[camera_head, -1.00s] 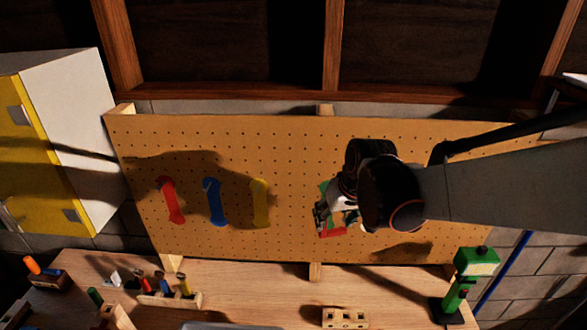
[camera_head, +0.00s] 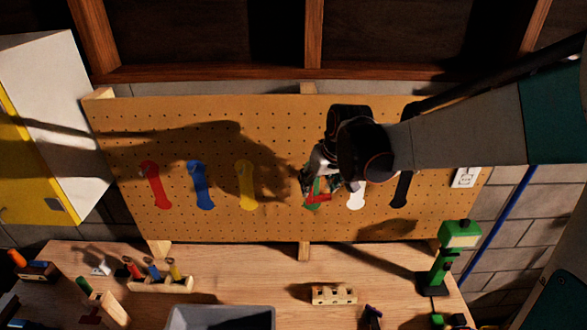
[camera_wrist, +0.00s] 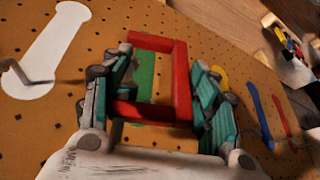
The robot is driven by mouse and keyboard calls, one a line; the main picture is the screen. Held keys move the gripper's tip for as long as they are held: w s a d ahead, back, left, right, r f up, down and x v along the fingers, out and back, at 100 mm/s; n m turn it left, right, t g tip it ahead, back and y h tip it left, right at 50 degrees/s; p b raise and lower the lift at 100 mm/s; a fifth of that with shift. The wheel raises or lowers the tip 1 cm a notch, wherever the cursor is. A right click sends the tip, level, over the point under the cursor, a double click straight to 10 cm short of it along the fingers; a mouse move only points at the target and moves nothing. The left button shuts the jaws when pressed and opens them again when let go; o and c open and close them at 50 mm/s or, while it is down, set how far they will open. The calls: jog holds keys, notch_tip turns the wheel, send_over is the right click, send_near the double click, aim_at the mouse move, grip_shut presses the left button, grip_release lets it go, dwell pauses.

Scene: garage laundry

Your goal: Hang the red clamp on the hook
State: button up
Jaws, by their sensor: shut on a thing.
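The red clamp (camera_wrist: 182,85), a squared C-shaped frame, is between the fingers of my gripper (camera_wrist: 160,92) in the wrist view. My gripper is shut on it. In the head view the clamp (camera_head: 318,190) is in front of the green silhouette (camera_head: 311,205) on the pegboard (camera_head: 280,120); my gripper (camera_head: 322,180) partly covers it. The green silhouette also shows behind the clamp in the wrist view (camera_wrist: 143,75). A metal hook (camera_wrist: 28,80) sticks out at the white silhouette (camera_wrist: 52,42). A hook at the green silhouette is not clearly visible. I cannot tell whether the clamp touches the board.
Red (camera_head: 156,185), blue (camera_head: 201,186), yellow (camera_head: 246,184) and black (camera_head: 400,190) silhouettes line the board. Below, the workbench (camera_head: 240,262) holds a tool rack (camera_head: 160,284), a wooden block (camera_head: 334,295), a grey bin (camera_head: 185,318) and a green drill stand (camera_head: 445,258).

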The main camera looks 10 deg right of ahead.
jog(key=shift+w+d+f+b, duration=0.15)
jog(key=shift+w+f+b, duration=0.15)
jog(key=shift+w, duration=0.45)
jog(key=shift+w+d+f+b, duration=0.15)
jog(key=shift+w+f+b, duration=0.1)
jog(key=shift+w, duration=0.5)
jog(key=shift+w+d+f+b, duration=0.2)
jog(key=shift+w+b, duration=0.1)
jog(key=shift+w, duration=0.45)
jog(key=o, duration=1.5)
